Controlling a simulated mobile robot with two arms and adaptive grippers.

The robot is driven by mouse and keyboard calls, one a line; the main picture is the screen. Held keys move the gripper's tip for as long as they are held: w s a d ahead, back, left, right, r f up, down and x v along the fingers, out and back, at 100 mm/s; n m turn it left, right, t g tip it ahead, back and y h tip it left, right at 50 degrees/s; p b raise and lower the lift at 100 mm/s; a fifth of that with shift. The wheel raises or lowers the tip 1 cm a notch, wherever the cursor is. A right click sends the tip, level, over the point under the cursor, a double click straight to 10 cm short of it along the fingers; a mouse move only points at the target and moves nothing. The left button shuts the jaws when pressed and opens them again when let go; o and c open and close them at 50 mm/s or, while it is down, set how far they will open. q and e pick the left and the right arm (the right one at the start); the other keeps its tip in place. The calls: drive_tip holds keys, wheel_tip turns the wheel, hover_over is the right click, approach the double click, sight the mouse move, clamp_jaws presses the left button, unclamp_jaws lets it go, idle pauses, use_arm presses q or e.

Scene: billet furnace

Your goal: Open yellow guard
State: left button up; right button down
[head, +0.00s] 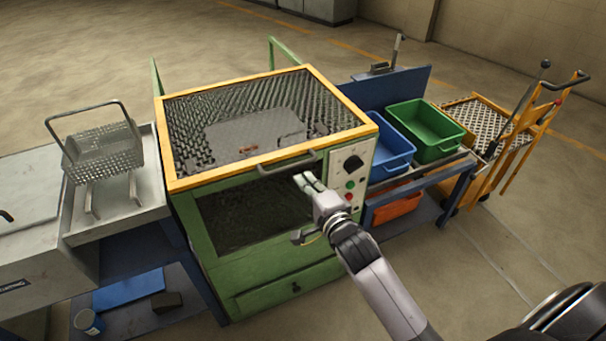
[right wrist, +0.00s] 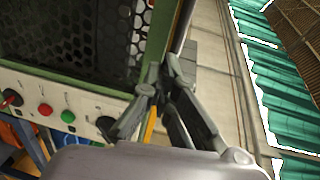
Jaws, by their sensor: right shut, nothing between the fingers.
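The yellow guard (head: 220,174) is a yellow frame with dark mesh. It lies flat over the top of the green machine (head: 262,269), and small orange-brown pieces show through the mesh. A grey bar handle (head: 287,162) runs along the guard's front edge. My right gripper (head: 304,181) is just in front of and below the right end of this handle, empty and with its fingers together. The fingers also show in the right wrist view (right wrist: 162,78), close to the green machine edge. I cannot tell whether they touch the machine. My left gripper is out of view.
A control panel (head: 354,187) with a dark knob and buttons is right beside my right gripper. A wire basket (head: 103,148) stands on the left bench. Blue (head: 388,142) and green (head: 425,125) bins sit on the right bench. The floor in front is open.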

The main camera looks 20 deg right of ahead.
sight(295, 166)
drive_tip(key=shift+w+r, duration=0.15)
drive_tip(key=shift+w, duration=0.75)
drive_tip(key=shift+w+a, duration=0.1)
drive_tip(key=shift+w, duration=2.3)
drive_tip(key=shift+s, duration=0.1)
